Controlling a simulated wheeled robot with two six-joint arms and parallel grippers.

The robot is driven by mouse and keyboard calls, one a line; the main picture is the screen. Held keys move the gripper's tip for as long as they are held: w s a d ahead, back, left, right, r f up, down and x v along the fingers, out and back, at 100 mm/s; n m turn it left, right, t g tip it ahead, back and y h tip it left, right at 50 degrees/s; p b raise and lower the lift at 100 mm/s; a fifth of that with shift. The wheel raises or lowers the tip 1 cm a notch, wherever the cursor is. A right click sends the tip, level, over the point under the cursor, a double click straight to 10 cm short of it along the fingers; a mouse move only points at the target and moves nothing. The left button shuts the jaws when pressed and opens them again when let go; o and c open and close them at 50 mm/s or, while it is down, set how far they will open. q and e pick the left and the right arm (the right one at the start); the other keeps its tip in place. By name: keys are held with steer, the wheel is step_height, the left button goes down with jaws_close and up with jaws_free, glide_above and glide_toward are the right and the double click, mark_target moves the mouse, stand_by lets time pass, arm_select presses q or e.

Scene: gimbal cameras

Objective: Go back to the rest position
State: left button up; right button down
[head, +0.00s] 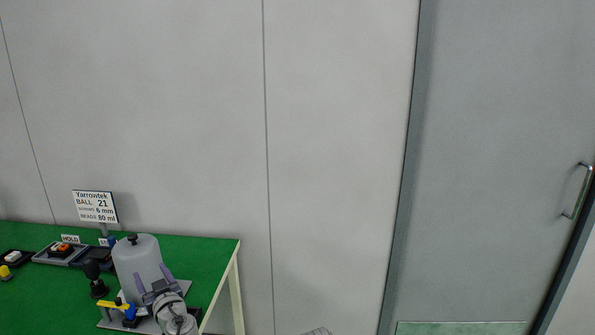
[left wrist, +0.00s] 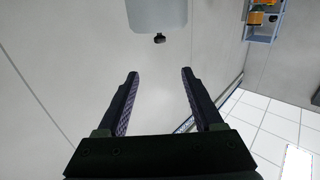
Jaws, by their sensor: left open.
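My left gripper (head: 154,279) is in front of the grey domed cover (head: 136,256) at the right part of the green table (head: 205,250). In the left wrist view my left gripper (left wrist: 160,72) has its two dark, purple-lined fingers wide apart with nothing between them. The grey cover (left wrist: 157,12) with its black knob (left wrist: 159,38) shows beyond the fingertips there, apart from them. My right gripper is not in view.
On the table stand a sign (head: 96,206), a black-knobbed lever (head: 93,275), a yellow handle (head: 112,304) and button boxes (head: 60,249). A grey door (head: 490,170) is at the right. A shelf with orange items (left wrist: 262,18) shows in the wrist view.

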arm_select(q)
steer(key=s+d+f+m+g+h+p, duration=0.1)
steer(key=s+d+f+m+g+h, duration=0.2)
steer(key=s+d+f, duration=0.3)
steer(key=s+d+f+m+g+h+p, duration=0.1)
steer(key=s+d+f+m+g+h, duration=0.3)
steer(key=d, duration=1.1)
steer(key=s+d+f+m+g+h+p, duration=0.1)
steer(key=s+d+f+m+g+h, duration=0.2)
steer(key=s+d+f+g, duration=0.4)
steer(key=s+d+f+m, duration=0.1)
steer(key=s+d+f, duration=0.1)
steer(key=s+d, duration=0.1)
steer(key=shift+s+d+m, duration=0.35)
steer(key=shift+d+m, duration=0.05)
steer(key=shift+d, duration=0.05)
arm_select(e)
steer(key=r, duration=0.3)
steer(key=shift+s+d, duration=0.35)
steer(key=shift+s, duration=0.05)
